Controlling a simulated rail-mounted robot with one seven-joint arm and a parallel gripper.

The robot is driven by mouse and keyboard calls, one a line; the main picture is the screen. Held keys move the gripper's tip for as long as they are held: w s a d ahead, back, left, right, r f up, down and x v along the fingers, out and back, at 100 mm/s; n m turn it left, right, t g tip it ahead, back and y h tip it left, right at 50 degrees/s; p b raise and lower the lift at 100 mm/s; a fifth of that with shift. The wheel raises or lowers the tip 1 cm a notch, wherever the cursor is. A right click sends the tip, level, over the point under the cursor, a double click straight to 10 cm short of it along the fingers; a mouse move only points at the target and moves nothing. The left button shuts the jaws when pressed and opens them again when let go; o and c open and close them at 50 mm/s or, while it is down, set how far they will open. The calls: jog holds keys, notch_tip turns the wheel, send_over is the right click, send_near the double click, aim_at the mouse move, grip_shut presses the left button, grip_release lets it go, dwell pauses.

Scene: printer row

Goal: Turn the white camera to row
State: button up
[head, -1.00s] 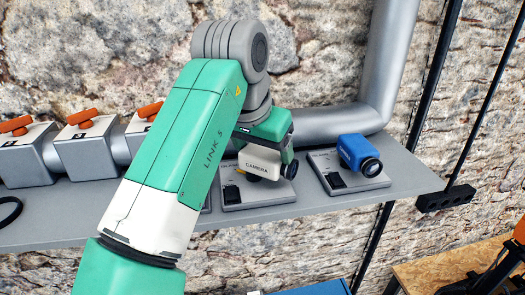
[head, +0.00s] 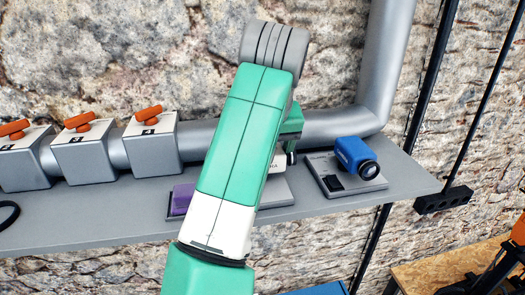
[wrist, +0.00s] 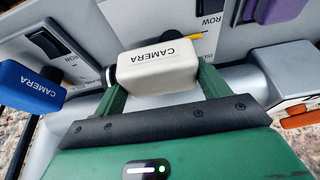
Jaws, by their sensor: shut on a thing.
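The white camera (wrist: 158,66), a cream block marked CAMERA, sits between the two green fingers of my gripper (wrist: 161,80) in the wrist view. The gripper is shut on it. Its dark lens end is at the left in that view. A yellow pointer (wrist: 194,37) shows beside its right end, near the word ROW (wrist: 210,20) and a partly hidden word below it.
A blue camera (head: 357,155) on its own plate stands to the right; it also shows in the wrist view (wrist: 30,88). A purple camera (head: 182,198) is partly hidden left of my arm. Grey boxes with orange handles (head: 148,115) and a thick pipe (head: 335,124) line the shelf's back.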

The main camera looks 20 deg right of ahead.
dwell(0.6)
jog(key=o, duration=1)
jog(key=shift+r, duration=0.1)
jog(key=b+v, duration=0.1)
jog(key=v, duration=0.6)
jog(key=shift+s+r, duration=0.15)
jog(key=shift+r, duration=0.15)
